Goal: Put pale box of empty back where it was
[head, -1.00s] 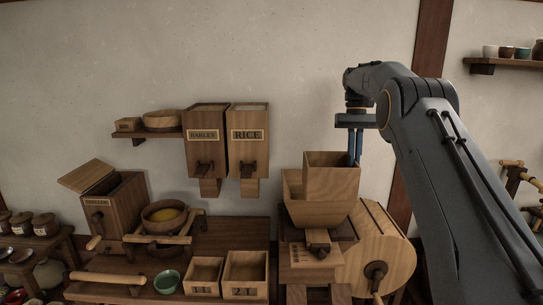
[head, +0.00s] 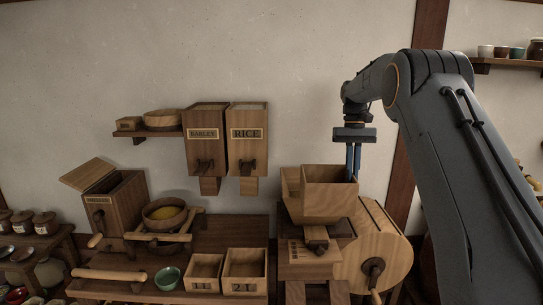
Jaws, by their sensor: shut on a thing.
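My gripper (head: 353,177) points down at the right of the bench, its fingers shut on the near-right wall of a pale wooden box (head: 330,198). The box is open-topped and roughly upright, and the part of its inside that shows looks empty. In the picture it overlaps the wooden hopper (head: 291,181) of the mill and hides part of it. I cannot tell whether the box touches the hopper or stands in front of it. The box's underside is hidden.
A round wooden drum (head: 378,243) with a dark hub stands right of the hopper. Two open measuring boxes, small (head: 203,287) and larger (head: 244,287), sit on the bench (head: 225,230) to the left. BARLEY (head: 203,136) and RICE (head: 247,134) bins hang on the wall.

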